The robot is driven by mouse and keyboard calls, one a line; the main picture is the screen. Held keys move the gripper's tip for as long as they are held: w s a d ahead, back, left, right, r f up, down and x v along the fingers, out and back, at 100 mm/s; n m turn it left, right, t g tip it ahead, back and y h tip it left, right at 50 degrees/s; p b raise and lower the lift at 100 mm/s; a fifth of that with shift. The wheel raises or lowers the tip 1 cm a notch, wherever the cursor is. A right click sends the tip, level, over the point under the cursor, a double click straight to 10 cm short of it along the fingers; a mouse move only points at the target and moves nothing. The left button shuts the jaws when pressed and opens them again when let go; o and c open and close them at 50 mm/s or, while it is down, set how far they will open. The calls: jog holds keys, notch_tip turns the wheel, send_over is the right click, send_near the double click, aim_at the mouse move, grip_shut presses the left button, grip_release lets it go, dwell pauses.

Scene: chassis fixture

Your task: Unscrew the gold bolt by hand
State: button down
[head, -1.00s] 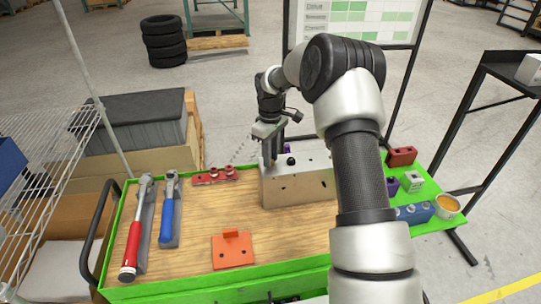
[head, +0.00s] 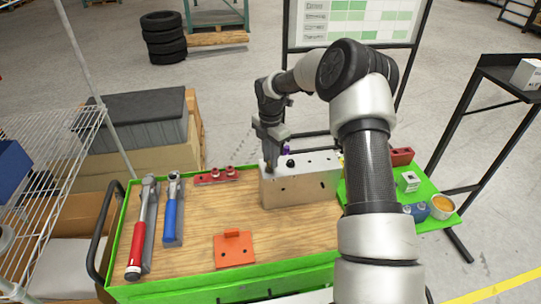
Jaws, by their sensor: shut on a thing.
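The grey metal chassis block (head: 307,187) stands on the wooden top of the cart, with a dark round knob or bolt head (head: 290,163) on its top face. My gripper (head: 270,167) points down at the left end of the block's top. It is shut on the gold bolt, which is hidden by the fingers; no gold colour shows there. I cannot tell how far the bolt sits in its hole.
A red-handled wrench (head: 140,230) and a blue-handled one (head: 172,215) lie at the left. A red rack (head: 216,176) is behind, an orange bracket (head: 234,250) in front. A green tray (head: 440,192) with several small parts is at the right.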

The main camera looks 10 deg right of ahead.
jog(key=c, duration=1.5)
grip_release()
jog(key=shift+o, duration=0.2)
jog(key=shift+r+p, duration=0.4)
jog(key=shift+r, duration=0.8)
